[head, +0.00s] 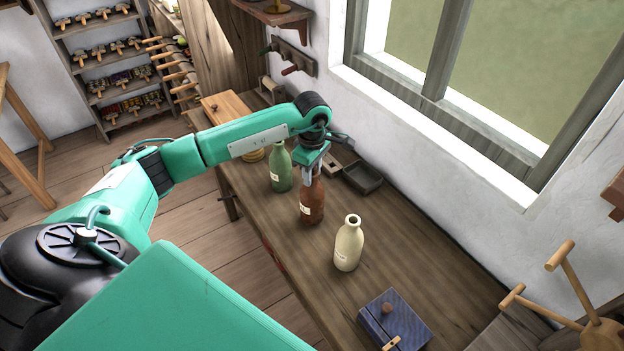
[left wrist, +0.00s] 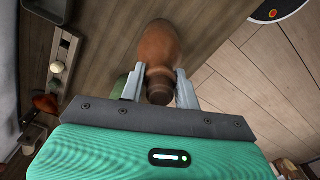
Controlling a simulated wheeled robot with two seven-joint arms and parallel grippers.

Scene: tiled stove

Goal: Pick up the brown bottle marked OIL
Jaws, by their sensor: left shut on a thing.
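The brown bottle (head: 311,205) with a pale label stands upright on the wooden bench in the head view, between a green bottle and a cream bottle. My left gripper (head: 312,172) comes down on it from above and is shut on its neck. In the left wrist view the two fingers of the left gripper (left wrist: 160,88) lie on either side of the neck of the brown bottle (left wrist: 159,48). The writing on the label is too small to read. I cannot tell whether the bottle's base touches the bench. My right gripper is not in view.
The green bottle (head: 281,168) stands close behind on the left, and the cream bottle (head: 348,243) stands in front on the right. A dark tray (head: 362,178) lies near the wall. A blue box (head: 394,320) sits at the near end of the bench (head: 420,262). A window is at right.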

